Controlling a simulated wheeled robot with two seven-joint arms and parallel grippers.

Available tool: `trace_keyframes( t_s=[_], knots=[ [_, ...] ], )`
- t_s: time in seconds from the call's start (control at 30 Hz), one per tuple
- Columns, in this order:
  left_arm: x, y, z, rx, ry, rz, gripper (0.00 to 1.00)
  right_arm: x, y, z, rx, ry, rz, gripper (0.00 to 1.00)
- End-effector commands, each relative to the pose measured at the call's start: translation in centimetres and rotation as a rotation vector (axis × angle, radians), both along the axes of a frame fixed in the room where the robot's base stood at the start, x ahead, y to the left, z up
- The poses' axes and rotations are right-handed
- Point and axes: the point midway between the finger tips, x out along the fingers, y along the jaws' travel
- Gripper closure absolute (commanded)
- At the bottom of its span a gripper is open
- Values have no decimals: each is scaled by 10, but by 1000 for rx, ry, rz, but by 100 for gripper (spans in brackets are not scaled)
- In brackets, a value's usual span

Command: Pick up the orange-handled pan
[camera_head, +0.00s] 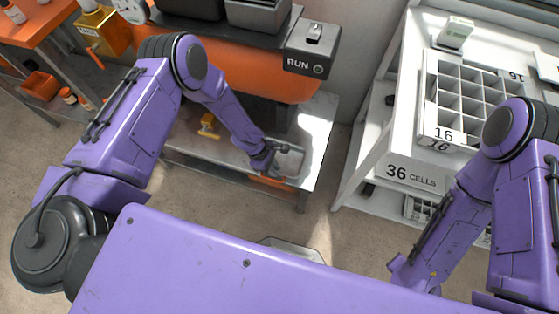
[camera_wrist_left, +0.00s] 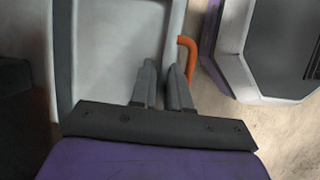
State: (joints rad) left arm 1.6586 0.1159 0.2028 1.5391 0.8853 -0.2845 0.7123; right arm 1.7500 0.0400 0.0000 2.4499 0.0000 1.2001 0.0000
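The grey pan (camera_head: 288,160) is at the right end of the low bench, under the orange machine. Its orange handle (camera_head: 268,182) shows at its near side. My left gripper (camera_head: 270,150) is at the pan's left edge. In the left wrist view my left gripper (camera_wrist_left: 165,72) has its fingers close together, one on each side of the pan's rim, and looks shut on it. The pan (camera_wrist_left: 110,45) fills the left part of that view, with the orange handle (camera_wrist_left: 188,48) just right of the fingers. My right arm shows at the right; its gripper is hidden.
The orange machine with a RUN panel (camera_head: 312,52) hangs over the low bench (camera_head: 318,130). A small yellow-orange object (camera_head: 208,124) lies on the bench. Floor between is clear.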

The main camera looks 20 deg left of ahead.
Motion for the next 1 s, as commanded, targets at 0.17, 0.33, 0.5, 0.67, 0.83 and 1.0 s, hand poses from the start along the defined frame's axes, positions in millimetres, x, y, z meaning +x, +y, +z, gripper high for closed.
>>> trace_keyframes(
  t_s=[0.17,0.33,0.5,0.67,0.83,1.0],
  knots=[
    [0,0,0,0,0,0,100,0,0,0,0,0,0,57],
    [0,0,1,0,-1,0,100,0,0,0,0,0,0,57],
    [1,0,3,0,-1,0,100,0,0,1,0,0,0,57],
    [2,0,21,0,-2,1,100,0,0,4,0,0,0,57],
    [-22,9,63,-4,3,6,100,0,0,11,0,0,0,57],
    [-64,23,100,-5,4,9,100,0,0,11,0,0,0,57]
  ],
)
